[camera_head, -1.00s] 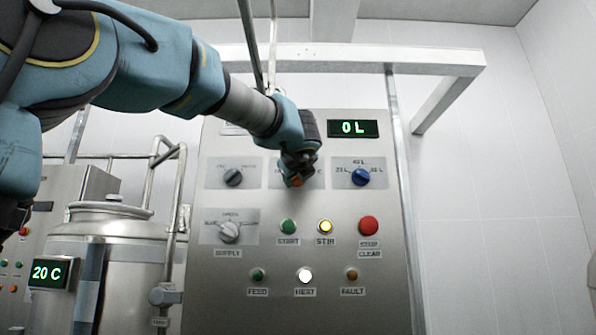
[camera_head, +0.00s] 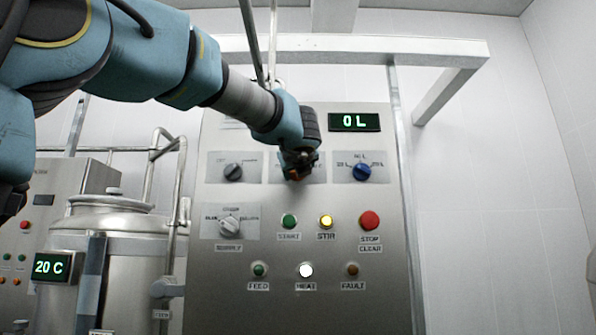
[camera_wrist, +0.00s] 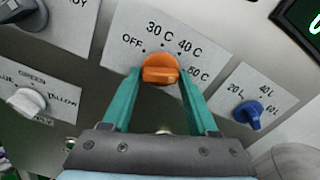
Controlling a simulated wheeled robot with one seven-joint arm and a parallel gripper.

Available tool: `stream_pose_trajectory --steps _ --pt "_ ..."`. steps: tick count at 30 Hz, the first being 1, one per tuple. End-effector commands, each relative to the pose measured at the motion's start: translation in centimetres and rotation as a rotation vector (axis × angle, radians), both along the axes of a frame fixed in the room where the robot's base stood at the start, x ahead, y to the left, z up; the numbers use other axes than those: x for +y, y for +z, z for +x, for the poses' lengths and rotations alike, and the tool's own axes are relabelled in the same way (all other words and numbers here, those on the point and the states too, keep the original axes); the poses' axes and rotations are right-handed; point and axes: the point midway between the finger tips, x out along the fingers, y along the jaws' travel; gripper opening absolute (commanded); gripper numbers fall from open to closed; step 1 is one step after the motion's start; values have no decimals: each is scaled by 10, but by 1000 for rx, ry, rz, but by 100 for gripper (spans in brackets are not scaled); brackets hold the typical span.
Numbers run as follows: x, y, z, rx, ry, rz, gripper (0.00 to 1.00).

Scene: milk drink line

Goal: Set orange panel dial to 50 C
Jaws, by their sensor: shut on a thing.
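The orange dial (camera_wrist: 160,69) sits on a white plate (camera_wrist: 143,27) marked OFF, 30 C, 40 C and 50 C. My gripper (camera_wrist: 160,78) is shut on the dial, with one teal finger on each side of its grip bar. The bar lies roughly across the wrist picture. I cannot tell which mark the dial points at.
A blue dial (camera_head: 361,172) is close on the right and a dark dial (camera_head: 233,172) on the left. Below are a white supply dial (camera_head: 229,226) and several buttons and lamps. The panel display (camera_head: 354,122) reads 0 L; the tank display (camera_head: 51,267) reads 20 C.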

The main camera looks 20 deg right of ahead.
Motion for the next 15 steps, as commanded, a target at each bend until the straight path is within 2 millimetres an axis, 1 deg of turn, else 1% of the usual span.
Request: stream_pose_trajectory --steps 1,6,15 --pt "0 -2 0 3 1 2 63" --pt "0 -2 0 2 0 2 81" --pt "1 -1 -3 0 0 -1 81"
